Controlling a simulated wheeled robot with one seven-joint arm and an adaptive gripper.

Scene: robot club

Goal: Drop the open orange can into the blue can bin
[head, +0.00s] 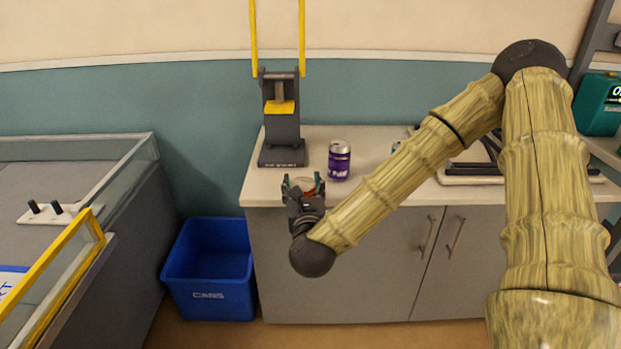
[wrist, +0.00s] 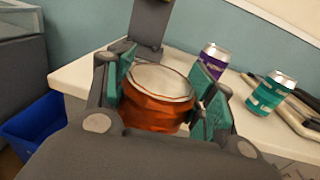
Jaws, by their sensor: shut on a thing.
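My gripper (head: 304,187) is shut on the orange can (wrist: 157,97), at the front left edge of the counter. In the wrist view the can sits between the teal finger pads, with its pale round end facing the camera. In the head view my gripper hides most of the can. Whether the can is open cannot be told. The blue can bin (head: 210,297), marked "CANS", stands on the floor left of the cabinet, below and to the left of my gripper. Part of the bin also shows at the left of the wrist view (wrist: 36,127).
A purple can (head: 339,162) stands upright on the counter (head: 262,183). A teal can (wrist: 270,93) stands farther right. A grey and yellow can crusher (head: 281,130) stands behind my gripper. A glass-walled table (head: 85,165) is at the left, beside the bin.

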